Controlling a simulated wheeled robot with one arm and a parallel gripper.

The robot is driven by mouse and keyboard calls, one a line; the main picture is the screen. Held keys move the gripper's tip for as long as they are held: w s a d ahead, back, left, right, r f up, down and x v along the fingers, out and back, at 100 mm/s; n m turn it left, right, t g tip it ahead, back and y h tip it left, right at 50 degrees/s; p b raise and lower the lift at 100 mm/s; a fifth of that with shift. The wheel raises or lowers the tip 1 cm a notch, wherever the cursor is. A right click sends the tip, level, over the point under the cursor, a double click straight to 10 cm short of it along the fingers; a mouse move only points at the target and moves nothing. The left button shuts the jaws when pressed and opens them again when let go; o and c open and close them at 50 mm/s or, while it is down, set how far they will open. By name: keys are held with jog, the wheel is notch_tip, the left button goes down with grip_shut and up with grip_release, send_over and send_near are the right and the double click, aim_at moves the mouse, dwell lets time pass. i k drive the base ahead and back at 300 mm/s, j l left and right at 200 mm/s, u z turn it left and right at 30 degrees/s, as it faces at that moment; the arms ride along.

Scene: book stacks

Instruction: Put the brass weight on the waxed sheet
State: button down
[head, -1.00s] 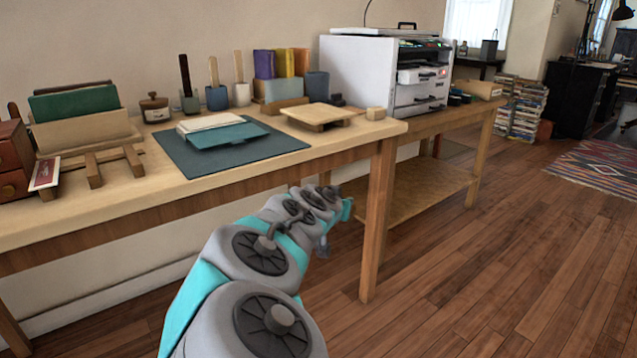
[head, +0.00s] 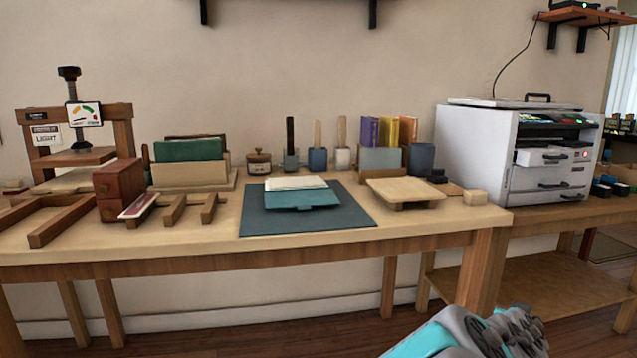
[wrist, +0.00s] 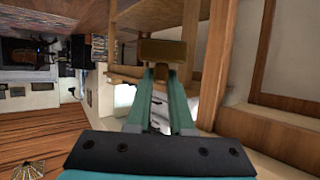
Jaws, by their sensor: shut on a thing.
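My gripper (wrist: 160,75) shows in the wrist view, with its two teal fingers shut on a brown-gold block, the brass weight (wrist: 163,50). The weight is held at the fingertips, with wooden table parts behind it. In the head view only part of my arm shows at the lower right; the gripper and weight are out of that picture. A pale sheet (head: 296,183), possibly the waxed sheet, lies on a flat teal piece (head: 303,199). Both are on a dark mat (head: 262,222) on the workbench. Nothing stands on the pale sheet.
The workbench (head: 420,229) also holds a small wooden stand (head: 405,190), a wooden block (head: 475,197), brush pots, a book rack (head: 190,174) and a press (head: 75,155). A white machine (head: 470,145) stands to the right. Bare mat surrounds the teal piece.

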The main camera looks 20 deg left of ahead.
aim_at(296, 181)
jog(key=l+u, duration=0.1)
jog(key=u, duration=0.35)
jog(key=l+u, duration=0.15)
jog(key=u, duration=0.3)
jog(key=l+u, duration=0.15)
jog(key=u, duration=0.3)
